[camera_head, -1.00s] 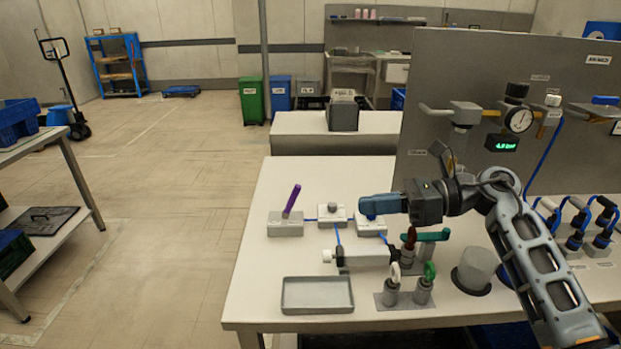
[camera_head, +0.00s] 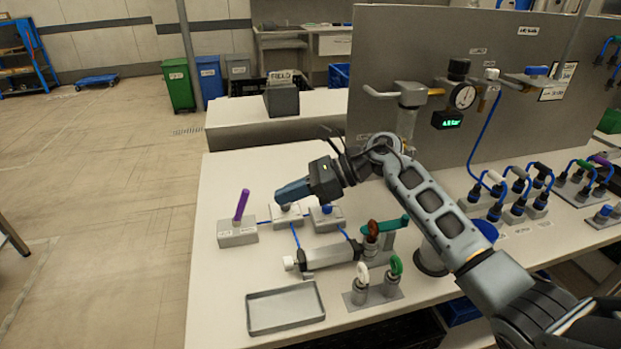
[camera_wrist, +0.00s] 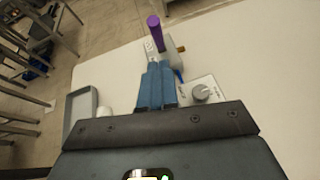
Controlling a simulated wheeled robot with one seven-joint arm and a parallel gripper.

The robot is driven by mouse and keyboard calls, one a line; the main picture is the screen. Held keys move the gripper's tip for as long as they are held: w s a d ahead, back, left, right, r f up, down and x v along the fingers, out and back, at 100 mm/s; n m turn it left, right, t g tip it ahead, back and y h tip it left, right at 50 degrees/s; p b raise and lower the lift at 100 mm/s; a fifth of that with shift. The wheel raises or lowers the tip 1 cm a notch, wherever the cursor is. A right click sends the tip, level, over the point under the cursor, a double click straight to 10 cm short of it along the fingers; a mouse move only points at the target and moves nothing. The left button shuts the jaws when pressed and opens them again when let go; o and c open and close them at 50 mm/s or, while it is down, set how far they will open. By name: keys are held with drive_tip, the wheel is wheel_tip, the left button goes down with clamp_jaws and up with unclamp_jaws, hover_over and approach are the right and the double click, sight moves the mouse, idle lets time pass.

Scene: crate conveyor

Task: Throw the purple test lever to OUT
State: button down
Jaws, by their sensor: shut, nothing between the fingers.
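The purple test lever (camera_head: 241,205) stands on a grey block (camera_head: 237,233) at the left of the bench, its top leaning slightly right in the head view. It also shows in the wrist view (camera_wrist: 155,31), just beyond my fingertips. My gripper (camera_head: 279,196) is shut and empty, to the right of the lever and apart from it, above a small box with a grey knob (camera_head: 288,211). In the wrist view my blue fingers (camera_wrist: 156,66) point toward the lever and hide part of its block. Labels on the block are too small to read.
A cylinder body (camera_head: 325,253), a grey tray (camera_head: 285,306) and white and green ring pulls (camera_head: 362,275) stand in front of my gripper. A box with a blue knob (camera_head: 327,217) is close by. A panel with a gauge (camera_head: 462,96) rises behind. The bench left of the lever ends at an edge.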

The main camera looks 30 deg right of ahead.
drive_tip(key=shift+w+a+r+p, duration=0.25)
drive_tip(key=shift+w+a, duration=0.1)
drive_tip(key=shift+a, duration=0.25)
drive_tip(key=shift+w+a+r+p, duration=0.2)
drive_tip(key=shift+w+a, duration=0.1)
drive_tip(key=shift+a, duration=0.35)
drive_tip(key=shift+w+a+r+p, duration=0.25)
drive_tip(key=shift+w+a, duration=0.1)
drive_tip(key=shift+a, duration=0.25)
drive_tip(key=shift+w, duration=0.1)
